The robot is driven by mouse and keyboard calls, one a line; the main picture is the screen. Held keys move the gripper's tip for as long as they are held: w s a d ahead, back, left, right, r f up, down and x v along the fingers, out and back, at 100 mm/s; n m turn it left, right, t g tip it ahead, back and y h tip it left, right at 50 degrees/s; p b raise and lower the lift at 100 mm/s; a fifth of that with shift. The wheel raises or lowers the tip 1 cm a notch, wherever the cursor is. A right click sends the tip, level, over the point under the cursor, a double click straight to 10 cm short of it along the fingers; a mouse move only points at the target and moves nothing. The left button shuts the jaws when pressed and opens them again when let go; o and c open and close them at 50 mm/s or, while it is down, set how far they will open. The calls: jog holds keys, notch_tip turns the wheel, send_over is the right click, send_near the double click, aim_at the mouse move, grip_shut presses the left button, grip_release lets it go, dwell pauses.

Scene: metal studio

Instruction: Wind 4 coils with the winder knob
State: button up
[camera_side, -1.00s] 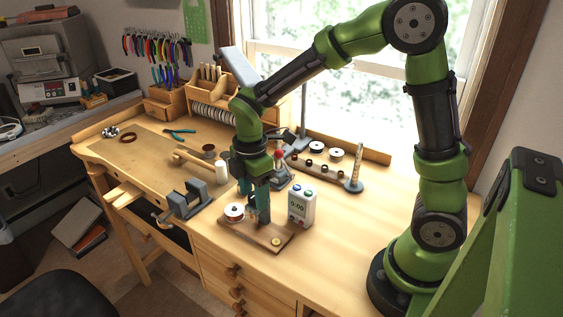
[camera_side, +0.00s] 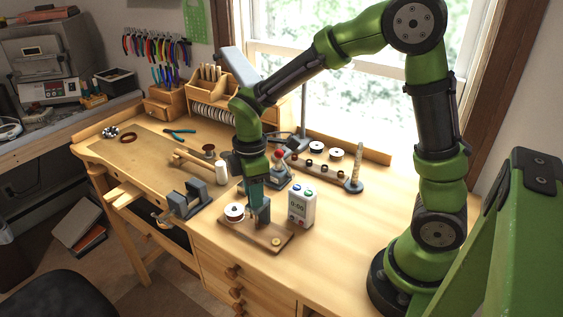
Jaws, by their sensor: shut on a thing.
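The winder stands on a wooden base board (camera_side: 270,238) near the front edge of the bench. A white spool with a red centre (camera_side: 235,211) sits at its left, and a blue-grey upright block (camera_side: 263,211) is beside it. My gripper (camera_side: 257,203) points down at the winder, with teal fingers close together. It is shut on the winder knob, which is mostly hidden by the fingers and block. A white counter box (camera_side: 301,206) with a small display stands just right of the winder; its digits are too small to read surely.
Behind are a rack with several spools (camera_side: 317,168) and a ring mandrel (camera_side: 355,170). The bench at right front is clear.

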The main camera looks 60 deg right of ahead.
jog(key=m, duration=0.7)
jog(key=shift+w, duration=0.1)
jog(key=m, duration=0.6)
jog(key=shift+d+m, duration=0.15)
jog(key=shift+m, duration=0.25)
jog(key=m, duration=0.7)
jog(key=shift+d+r, duration=0.1)
jog(key=m, duration=0.6)
jog(key=shift+m, duration=0.3)
jog(key=m, duration=0.3)
jog(key=shift+s+d+m, duration=0.1)
jog(key=shift+s+m, duration=0.1)
jog(key=shift+m, duration=0.1)
jog(key=m, duration=0.3)
jog(key=shift+m, duration=0.3)
jog(key=m, duration=0.3)
jog(key=shift+s+m, duration=0.1)
jog(key=shift+m, duration=0.3)
jog(key=m, duration=0.9)
jog(key=shift+a+m, duration=0.25)
jog(key=shift+m, duration=0.15)
jog(key=m, duration=0.5)
jog(key=shift+a, duration=0.1)
jog(key=shift+m, duration=0.3)
